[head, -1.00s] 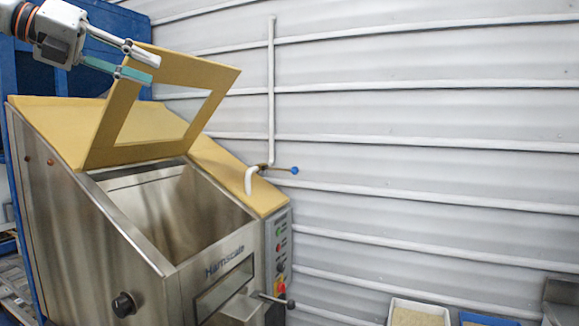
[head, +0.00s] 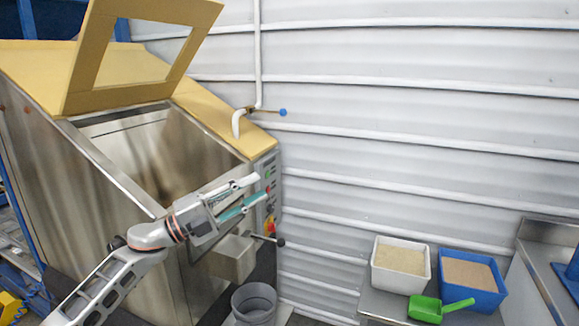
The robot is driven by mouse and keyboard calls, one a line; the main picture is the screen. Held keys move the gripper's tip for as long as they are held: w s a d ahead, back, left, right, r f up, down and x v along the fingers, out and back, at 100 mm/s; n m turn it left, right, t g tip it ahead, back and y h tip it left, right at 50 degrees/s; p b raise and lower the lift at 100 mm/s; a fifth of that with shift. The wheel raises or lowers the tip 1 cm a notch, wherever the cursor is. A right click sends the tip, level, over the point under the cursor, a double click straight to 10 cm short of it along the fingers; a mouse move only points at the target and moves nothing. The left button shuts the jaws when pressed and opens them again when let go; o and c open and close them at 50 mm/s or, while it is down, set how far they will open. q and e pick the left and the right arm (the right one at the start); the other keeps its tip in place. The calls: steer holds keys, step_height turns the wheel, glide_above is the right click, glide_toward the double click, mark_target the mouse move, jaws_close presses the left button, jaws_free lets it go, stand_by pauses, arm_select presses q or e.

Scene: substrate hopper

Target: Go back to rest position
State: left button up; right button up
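The hopper (head: 100,200) is a steel machine at the left with a yellow top. Its yellow framed lid (head: 82,72) with a window stands raised, and the opening below it shows an empty-looking steel inside. My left gripper (head: 254,190) is in front of the hopper's right front, near the control panel, clear of the lid. Its two fingers, one pale and one teal, are apart with nothing visible between them. My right gripper does not show.
A white bin (head: 376,276) and a blue bin (head: 496,297), both with pale granular material, stand at the lower right. A green scoop (head: 426,309) lies before them. A grey bucket (head: 254,306) stands below the hopper's front. A blue-tipped valve handle (head: 282,112) sticks out by the wall.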

arm_select(q)
steer(key=s+a+f+n+t+y, duration=0.2)
steer(key=s+f+n+t+y, duration=0.15)
steer(key=f+n, duration=0.55)
steer(key=s+a+f+n+t+y, duration=0.25)
steer(key=s+f+n+y, duration=0.2)
steer(key=f, duration=0.85)
steer(key=s+a+f+n+t+y, duration=0.25)
steer(key=s+f+n+y, duration=0.35)
steer(key=f, duration=0.5)
steer(key=s+a+f+n+g+y, duration=0.1)
steer(key=s+a+f+n+g, duration=0.2)
steer(key=s+f, duration=0.7)
steer(key=s+a+f+n+g+y, duration=0.2)
steer(key=s+a+f+n+g, duration=0.1)
steer(key=s+f, duration=0.6)
steer(key=s+n+g, duration=0.1)
steer(key=s+n, duration=0.1)
steer(key=s, duration=0.1)
steer(key=shift+s+a+f, duration=0.15)
steer(key=shift+a+f, duration=0.1)
steer(key=shift+f, duration=0.15)
